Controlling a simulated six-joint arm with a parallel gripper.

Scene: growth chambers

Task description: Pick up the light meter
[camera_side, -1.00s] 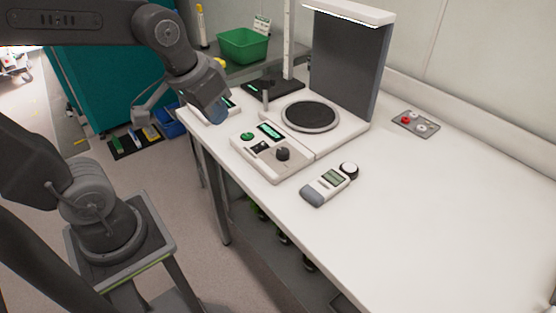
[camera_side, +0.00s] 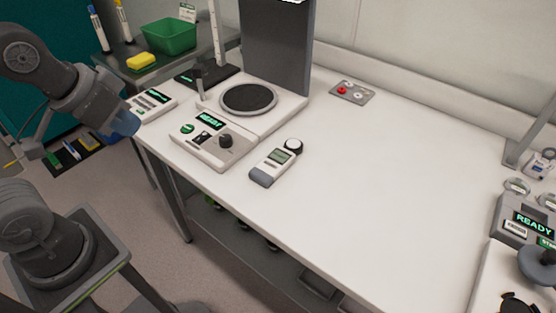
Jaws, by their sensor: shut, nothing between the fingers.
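The light meter (camera_side: 275,163) lies on the white bench top (camera_side: 360,190), right of the control box with the green button. It is a white handheld body with a small display, a grey lower end and a round white sensor head (camera_side: 293,145) at its upper right. My gripper (camera_side: 125,122) is at the bench's left edge, well left of the light meter and apart from it. It is shut and holds nothing. Its fingertips are small and seen at an angle.
A control box (camera_side: 205,150) and a plate stand with an upright dark panel (camera_side: 277,45) stand left of the meter. A small keypad device (camera_side: 153,103) is near my gripper. A red-buttoned panel (camera_side: 352,92) lies behind. The bench right of the meter is clear up to the READY device (camera_side: 525,218).

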